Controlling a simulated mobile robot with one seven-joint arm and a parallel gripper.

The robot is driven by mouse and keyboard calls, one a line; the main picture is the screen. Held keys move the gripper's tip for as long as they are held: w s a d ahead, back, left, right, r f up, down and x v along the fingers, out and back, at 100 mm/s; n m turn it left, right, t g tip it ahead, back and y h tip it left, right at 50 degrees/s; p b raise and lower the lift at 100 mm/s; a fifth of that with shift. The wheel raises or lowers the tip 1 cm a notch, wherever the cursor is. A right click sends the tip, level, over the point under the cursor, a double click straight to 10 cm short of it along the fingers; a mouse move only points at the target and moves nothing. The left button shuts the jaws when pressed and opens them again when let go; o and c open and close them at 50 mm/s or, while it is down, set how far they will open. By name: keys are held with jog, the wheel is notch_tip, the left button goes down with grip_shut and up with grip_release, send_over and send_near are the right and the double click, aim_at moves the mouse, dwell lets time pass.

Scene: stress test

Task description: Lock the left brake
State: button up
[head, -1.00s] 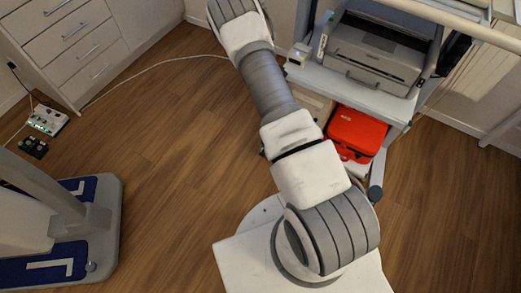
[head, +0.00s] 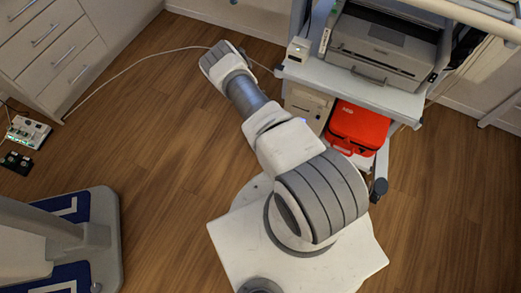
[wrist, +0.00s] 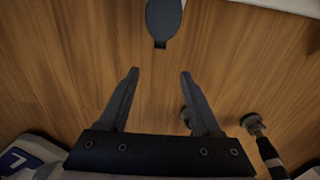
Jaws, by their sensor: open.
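My gripper (wrist: 159,73) is open and empty in the wrist view, above the wood floor. A dark oval, paddle-shaped part (wrist: 163,20) lies ahead of it at the top of the picture, apart from the fingertips. I cannot tell if this is the left brake. In the head view the wheeled cart (head: 345,84) stands to the right of my arm. A dark caster (head: 378,188) shows at its near right corner. The cart's left caster and its brake are not visible there. My gripper is also out of sight in the head view.
The cart holds a grey printer (head: 385,45) and a red bag (head: 358,128). A blue-and-grey platform (head: 100,215) stands at left, with a power box (head: 28,132) on the floor behind it. A white cable (head: 130,65) crosses the floor near the drawers (head: 50,50).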

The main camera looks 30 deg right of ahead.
notch_tip(320, 180, down, 16)
jog(key=b, duration=0.7)
jog(key=shift+f, duration=0.15)
jog(key=shift+c, duration=0.3)
grip_shut()
